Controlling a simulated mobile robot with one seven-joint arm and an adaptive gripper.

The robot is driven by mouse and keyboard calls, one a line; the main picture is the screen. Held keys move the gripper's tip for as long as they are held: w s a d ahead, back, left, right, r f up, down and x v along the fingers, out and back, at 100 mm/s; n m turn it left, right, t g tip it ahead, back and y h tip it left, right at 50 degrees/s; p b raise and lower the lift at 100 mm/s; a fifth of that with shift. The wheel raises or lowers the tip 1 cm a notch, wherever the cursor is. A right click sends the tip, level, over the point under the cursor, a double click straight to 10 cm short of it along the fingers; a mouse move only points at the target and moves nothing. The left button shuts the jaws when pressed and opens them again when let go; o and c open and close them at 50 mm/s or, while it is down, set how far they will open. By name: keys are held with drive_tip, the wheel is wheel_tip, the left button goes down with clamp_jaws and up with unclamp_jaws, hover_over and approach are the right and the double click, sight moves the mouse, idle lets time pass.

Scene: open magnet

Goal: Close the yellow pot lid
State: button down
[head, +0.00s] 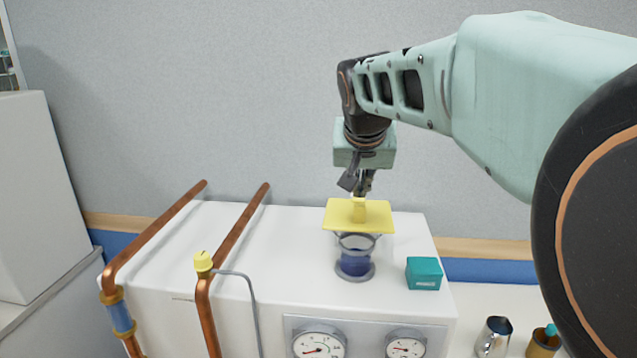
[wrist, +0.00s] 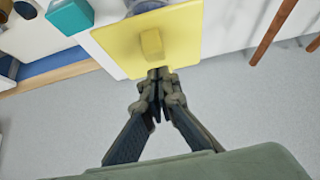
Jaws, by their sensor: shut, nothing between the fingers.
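The yellow lid (head: 342,216) is a flat square plate with a small block handle (head: 358,209) on top. It sits over a clear glass pot (head: 355,262) with blue contents, on top of a white machine. My gripper (head: 363,190) is just above and behind the handle. In the wrist view my gripper (wrist: 158,74) is shut and empty, its fingertips at the edge of the yellow lid (wrist: 190,35), close to the handle (wrist: 151,43).
A teal box (head: 423,273) stands right of the pot on the white machine (head: 290,270). Gauges (head: 319,345) are on the machine's front. A metal cup (head: 494,337) stands lower right. The grey wall is close behind.

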sight(359, 207)
drive_tip(key=shift+f, duration=0.1)
idle(0.3)
drive_tip(key=shift+s+a+f+b, duration=0.1)
drive_tip(key=shift+s+f+b, duration=0.1)
drive_tip(key=shift+f+b, duration=0.35)
drive_tip(key=shift+s+a+f+b, duration=0.1)
drive_tip(key=shift+s+f+b, duration=0.05)
drive_tip(key=shift+f+b, duration=0.4)
drive_tip(key=shift+s+d+f, duration=0.1)
drive_tip(key=shift+s+f, duration=0.05)
drive_tip(key=shift+s, duration=0.15)
